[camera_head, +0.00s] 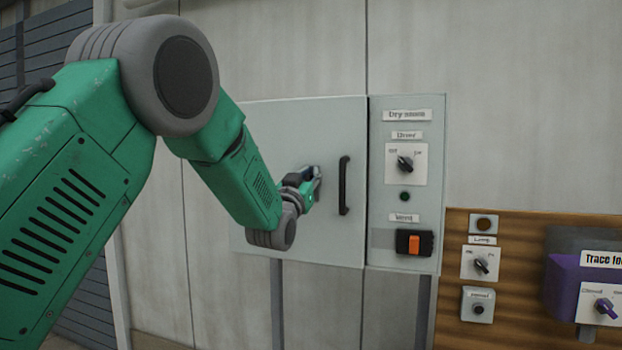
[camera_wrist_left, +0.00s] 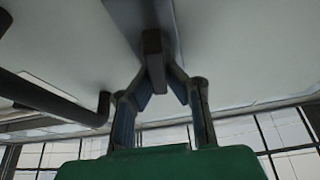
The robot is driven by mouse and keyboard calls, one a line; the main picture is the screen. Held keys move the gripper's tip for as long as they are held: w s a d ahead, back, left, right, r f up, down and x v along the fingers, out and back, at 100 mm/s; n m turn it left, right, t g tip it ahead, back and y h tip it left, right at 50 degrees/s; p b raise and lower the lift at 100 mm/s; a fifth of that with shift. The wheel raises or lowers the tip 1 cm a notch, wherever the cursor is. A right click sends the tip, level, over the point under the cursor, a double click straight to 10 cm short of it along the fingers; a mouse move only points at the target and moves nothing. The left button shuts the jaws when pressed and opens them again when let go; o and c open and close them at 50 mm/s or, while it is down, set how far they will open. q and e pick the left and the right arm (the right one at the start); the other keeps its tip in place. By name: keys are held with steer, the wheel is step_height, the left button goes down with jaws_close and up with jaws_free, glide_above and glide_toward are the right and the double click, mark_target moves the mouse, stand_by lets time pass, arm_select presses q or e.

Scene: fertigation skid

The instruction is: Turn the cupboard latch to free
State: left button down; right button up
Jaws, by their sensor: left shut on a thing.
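The pale grey cupboard door (camera_head: 300,125) is closed in the head view. My left gripper (camera_head: 311,182) is at the door's face, left of the black bar handle (camera_head: 344,185). In the left wrist view, my left gripper's two fingers (camera_wrist_left: 155,82) are shut on the grey latch lever (camera_wrist_left: 152,45), one on each side. The latch sits on a grey plate on the door. In the head view the gripper hides most of the latch, so its exact angle is hard to tell. My right gripper is not in view.
Right of the door, a control panel carries a rotary switch (camera_head: 405,163) and an orange rocker switch (camera_head: 414,243). A wooden board (camera_head: 520,228) with more switches and a purple box (camera_head: 565,285) stand at lower right. The bar handle (camera_wrist_left: 50,100) runs close beside the fingers.

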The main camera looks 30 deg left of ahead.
mark_target(323, 185)
arm_select(q)
steer(key=m, duration=0.1)
steer(key=f+m+h+b, duration=0.1)
steer(key=m, duration=0.1)
steer(key=shift+d+h+b, duration=0.2)
steer(key=shift+h+b, duration=0.1)
steer(key=m+g+h+b, duration=0.1)
steer(key=m, duration=0.3)
steer(key=d+m+h+b, duration=0.1)
steer(key=m+h, duration=0.1)
steer(key=m, duration=0.2)
steer(key=f+m+g+h+b, duration=0.1)
steer(key=m+h, duration=0.1)
steer(key=m, duration=0.3)
steer(key=shift+w+d+g+b, duration=0.2)
steer(key=shift+g+b, duration=0.1)
steer(key=shift+b, duration=0.1)
steer(key=m+g, duration=0.1)
steer(key=m, duration=0.1)
steer(key=f+m, duration=0.1)
steer(key=m, duration=0.2)
steer(key=shift+g+h, duration=0.4)
steer(key=shift+m, duration=0.3)
steer(key=c, duration=1.6)
jaws_free()
steer(key=shift+a, duration=0.1)
